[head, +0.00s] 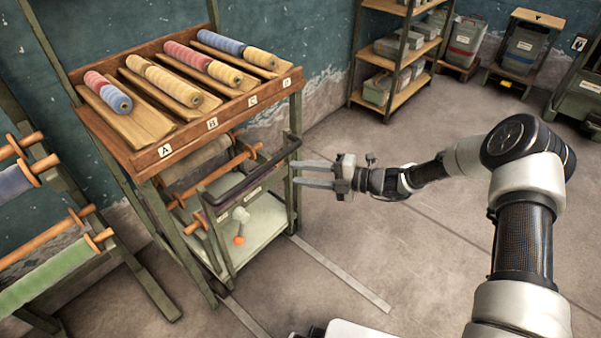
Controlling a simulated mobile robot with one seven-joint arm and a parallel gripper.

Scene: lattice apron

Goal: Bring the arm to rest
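My arm (523,235) rises at the right and bends left to my gripper (314,174). The gripper's two grey fingers point left and stand apart with a gap between them. No object shows between them. The fingertips are close to the right front post and dark handle of the green trolley frame (293,195) in this view. I cannot tell whether they touch it.
A wooden rack (158,151) with lettered slots holds several coloured spools. A dark handle (262,172) runs below it. Left are rollers with cloth (50,273). Back right are shelves (400,97) and bins (523,47). The floor (420,240) around the arm is clear.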

